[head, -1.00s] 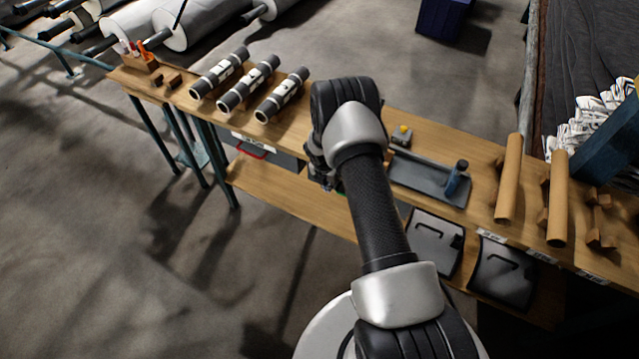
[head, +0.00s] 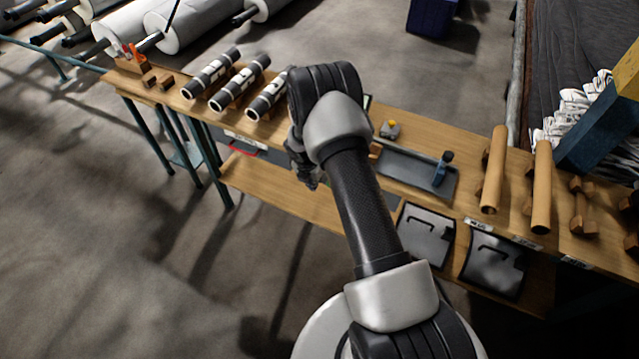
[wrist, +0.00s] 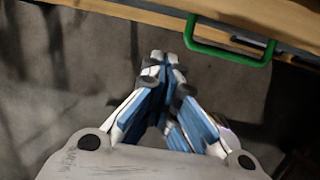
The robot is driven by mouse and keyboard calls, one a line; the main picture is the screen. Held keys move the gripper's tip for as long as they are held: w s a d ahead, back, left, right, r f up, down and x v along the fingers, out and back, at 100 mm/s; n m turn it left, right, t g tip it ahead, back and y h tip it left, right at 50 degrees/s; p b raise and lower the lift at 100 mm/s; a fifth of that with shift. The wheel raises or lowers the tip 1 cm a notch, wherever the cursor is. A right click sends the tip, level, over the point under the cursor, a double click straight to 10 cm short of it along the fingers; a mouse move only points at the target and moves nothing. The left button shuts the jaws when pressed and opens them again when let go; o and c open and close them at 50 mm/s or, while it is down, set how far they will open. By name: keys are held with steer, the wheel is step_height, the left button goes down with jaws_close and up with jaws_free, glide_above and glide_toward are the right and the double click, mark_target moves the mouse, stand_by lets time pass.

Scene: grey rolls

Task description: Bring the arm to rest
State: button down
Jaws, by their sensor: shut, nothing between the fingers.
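My gripper (wrist: 165,62) shows in the wrist view with its blue and white fingers together at the tips, empty. It is over the grey floor (wrist: 60,60), in front of the bench's wooden edge and a green handle (wrist: 232,50). In the head view my arm reaches out over the front of the wooden bench (head: 400,128), folded down at its far joint.
Several grey rolls with black ends (head: 210,73) lie on the bench to the left of my arm. A grey tray (head: 405,170) and brown tubes (head: 494,170) are to the right. A lower shelf (head: 270,195) runs beneath. The floor at front left is clear.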

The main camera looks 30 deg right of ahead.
steer(key=p+v, duration=0.1)
steer(key=v, duration=0.4)
steer(key=shift+a+r, duration=0.1)
steer(key=shift+r, duration=0.25)
steer(key=s+a+r+m, duration=0.1)
steer(key=s+r+m, duration=0.25)
steer(key=r, duration=0.65)
steer(key=s+a+r+m+t, duration=0.1)
steer(key=s+a+r+m, duration=0.3)
steer(key=r, duration=0.6)
steer(key=s+d+r+m, duration=0.15)
steer(key=r+m, duration=0.35)
steer(key=r, duration=0.5)
steer(key=s+a+r+m, duration=0.2)
steer(key=s+r+m, duration=0.1)
steer(key=s, duration=0.4)
steer(key=s+a+r+m+t+y, duration=0.1)
steer(key=s+a+r+m, duration=0.2)
steer(key=s+m, duration=0.2)
steer(key=s+a+r+m+y, duration=0.1)
steer(key=s+a+r+m, duration=0.2)
steer(key=s, duration=0.8)
steer(key=shift+s+r+m+t, duration=0.25)
steer(key=shift+m+t, duration=0.15)
steer(key=shift+m, duration=0.65)
steer(key=shift+a, duration=0.1)
